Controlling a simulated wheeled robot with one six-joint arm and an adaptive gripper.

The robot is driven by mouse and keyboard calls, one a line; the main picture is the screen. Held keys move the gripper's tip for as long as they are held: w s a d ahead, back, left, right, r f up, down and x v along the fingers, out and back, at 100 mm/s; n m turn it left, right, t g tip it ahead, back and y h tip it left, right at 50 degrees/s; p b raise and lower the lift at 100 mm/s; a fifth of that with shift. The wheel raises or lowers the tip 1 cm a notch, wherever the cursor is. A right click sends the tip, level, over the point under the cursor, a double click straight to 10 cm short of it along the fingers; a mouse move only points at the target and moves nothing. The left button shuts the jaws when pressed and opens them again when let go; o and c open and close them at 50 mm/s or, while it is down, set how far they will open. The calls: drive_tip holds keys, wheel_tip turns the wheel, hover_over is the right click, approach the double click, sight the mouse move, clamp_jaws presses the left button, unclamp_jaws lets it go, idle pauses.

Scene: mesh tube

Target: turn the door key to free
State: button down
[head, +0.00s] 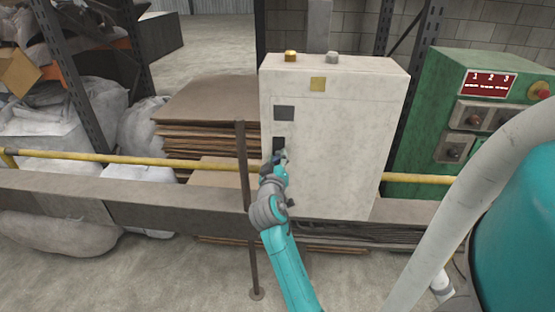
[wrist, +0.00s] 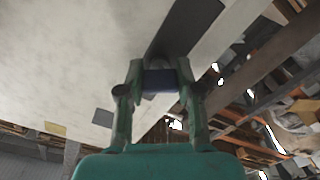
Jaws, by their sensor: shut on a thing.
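The pale cabinet (head: 340,130) stands upright ahead, with two dark plates on its front. The lower dark plate (head: 279,143) is partly covered by my gripper (head: 281,158). In the wrist view my gripper (wrist: 160,77) is shut on the door key (wrist: 160,83), whose dark blue head shows between the two fingers. A rounded grey part shows just beyond the key, against the long dark plate (wrist: 188,28). The key's shaft is hidden, and I cannot tell its turn angle. In the head view the key is hidden by my gripper.
A yellow rail (head: 100,158) runs across at the cabinet's lower part, and a thin dark post (head: 244,200) stands just left of my arm. A green control box (head: 490,120) is at right. Stacked cardboard (head: 205,110) lies behind left.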

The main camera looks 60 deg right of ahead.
drive_tip(key=m, duration=0.6)
drive_tip(key=shift+m, duration=0.3)
idle(0.4)
drive_tip(key=c, duration=0.8)
unclamp_jaws()
drive_tip(key=shift+o, duration=0.2)
drive_tip(key=shift+a, duration=0.1)
drive_tip(key=v, duration=1.1)
drive_tip(key=shift+s+a, duration=0.15)
drive_tip(key=shift+a, duration=0.2)
drive_tip(key=shift+f, duration=0.1)
